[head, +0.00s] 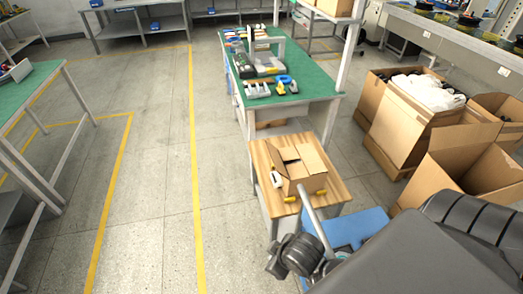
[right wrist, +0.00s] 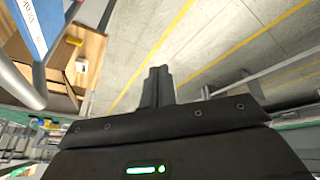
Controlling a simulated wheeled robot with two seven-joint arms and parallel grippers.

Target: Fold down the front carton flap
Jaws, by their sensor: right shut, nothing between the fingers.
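The open carton (head: 313,184) stands on a small wood-topped table (head: 338,191) in the head view. Tan flaps stick up at its left (head: 276,158) and right (head: 312,159), with a dark gap between them. I cannot clearly tell how the front flap lies. In the right wrist view the carton (right wrist: 52,78) shows only partly at the left. My right gripper (right wrist: 158,72) has its fingers together, holds nothing, and points over the floor, apart from the carton. In the head view my right arm fills the lower right. My left gripper is not in view.
A white object (head: 276,179) and yellow pieces (head: 290,199) lie beside the carton. A green-topped workbench (head: 310,84) with tools stands behind. Large open cartons (head: 410,120) crowd the right. A blue surface (head: 355,228) is close in front. The floor to the left is clear.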

